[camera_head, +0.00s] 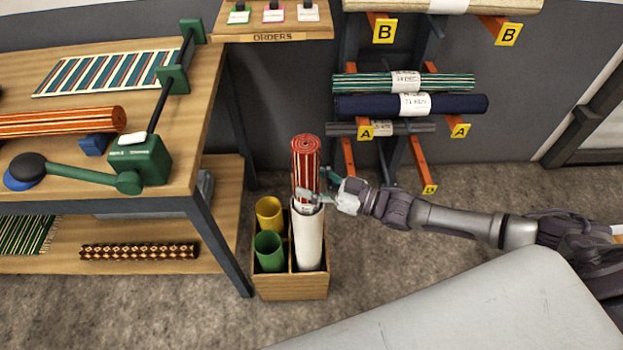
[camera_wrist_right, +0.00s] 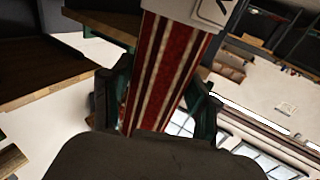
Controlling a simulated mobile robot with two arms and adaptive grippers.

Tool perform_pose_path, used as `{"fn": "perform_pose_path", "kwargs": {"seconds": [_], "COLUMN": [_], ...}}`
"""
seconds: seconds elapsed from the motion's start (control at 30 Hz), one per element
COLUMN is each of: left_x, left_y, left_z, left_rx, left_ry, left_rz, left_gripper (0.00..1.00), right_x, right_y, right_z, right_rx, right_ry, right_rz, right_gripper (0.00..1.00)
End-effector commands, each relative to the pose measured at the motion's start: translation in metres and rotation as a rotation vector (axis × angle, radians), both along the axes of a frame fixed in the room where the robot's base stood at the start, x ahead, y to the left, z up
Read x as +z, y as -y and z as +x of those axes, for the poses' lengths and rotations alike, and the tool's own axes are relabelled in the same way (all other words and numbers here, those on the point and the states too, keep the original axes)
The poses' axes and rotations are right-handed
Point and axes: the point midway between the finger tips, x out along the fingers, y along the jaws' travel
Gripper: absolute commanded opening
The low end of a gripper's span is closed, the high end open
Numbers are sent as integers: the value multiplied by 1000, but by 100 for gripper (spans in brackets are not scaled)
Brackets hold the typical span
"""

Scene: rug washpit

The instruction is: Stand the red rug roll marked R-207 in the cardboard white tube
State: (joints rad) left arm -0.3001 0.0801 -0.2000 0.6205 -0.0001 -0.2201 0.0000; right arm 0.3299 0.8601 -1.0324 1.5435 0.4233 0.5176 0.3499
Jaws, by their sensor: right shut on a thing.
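The red striped rug roll (camera_head: 305,160) is upright, its spiral end up. My right gripper (camera_head: 318,190) is shut on it from the right, low on its visible part. The right wrist view shows the red and cream roll (camera_wrist_right: 165,75) between the fingers, with part of a white label (camera_wrist_right: 217,10); its full marking is not readable. The white cardboard tube (camera_head: 308,240) stands upright in a wooden crate (camera_head: 290,288), directly below the roll. The roll's lower end meets the tube's mouth in the head view; how deep it sits inside is hidden. My left gripper is not in view.
A yellow tube (camera_head: 269,215) and a green tube (camera_head: 268,252) share the crate. A workbench (camera_head: 190,165) with another red striped roll (camera_head: 60,122) is at left. A wall rack holds several rolls, including a navy one (camera_head: 450,104), behind my right arm.

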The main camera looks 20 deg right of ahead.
Motion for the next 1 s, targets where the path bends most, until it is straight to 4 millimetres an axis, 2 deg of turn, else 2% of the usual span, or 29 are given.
{"fn": "perform_pose_path", "kwargs": {"seconds": [0.2,0.5,0.97,1.0], "left_x": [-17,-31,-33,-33], "left_y": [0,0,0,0], "left_z": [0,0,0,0], "left_rx": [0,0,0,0], "left_ry": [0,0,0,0], "left_rz": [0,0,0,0], "left_gripper": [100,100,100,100], "right_x": [-18,-35,-38,-38], "right_y": [0,0,0,0], "right_z": [1,1,1,1], "right_rx": [1,0,1,1], "right_ry": [5,5,5,5], "right_rz": [2,2,2,2], "right_gripper": [1,1,1,61]}}
